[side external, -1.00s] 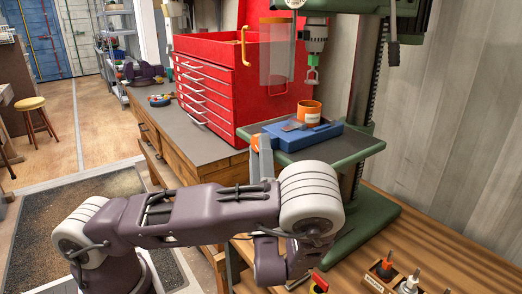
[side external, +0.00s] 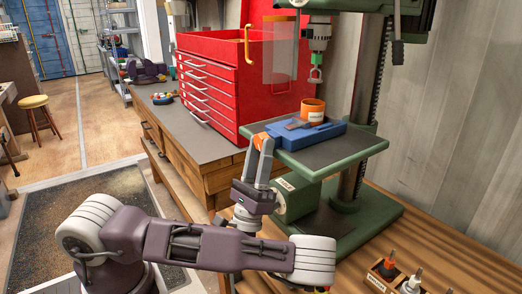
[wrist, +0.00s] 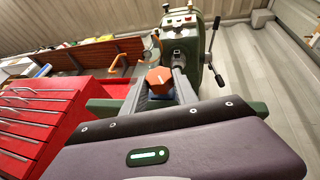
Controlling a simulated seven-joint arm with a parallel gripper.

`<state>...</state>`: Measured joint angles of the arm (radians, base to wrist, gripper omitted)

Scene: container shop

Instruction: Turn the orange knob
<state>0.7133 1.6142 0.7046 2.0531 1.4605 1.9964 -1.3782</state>
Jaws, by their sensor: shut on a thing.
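The orange knob (side external: 262,140) is at the near left end of a blue vise (side external: 304,134) on the drill press table (side external: 345,148). My gripper (side external: 262,144) reaches up from below with its two grey fingers, one on each side of the knob, shut on it. In the wrist view the orange knob (wrist: 159,80) shows as a faceted block between the fingertips (wrist: 160,86). The fingers hide part of the knob in the side view.
A red tool chest (side external: 215,92) stands to the left. A holder with several tools (side external: 395,283) sits at the lower right.

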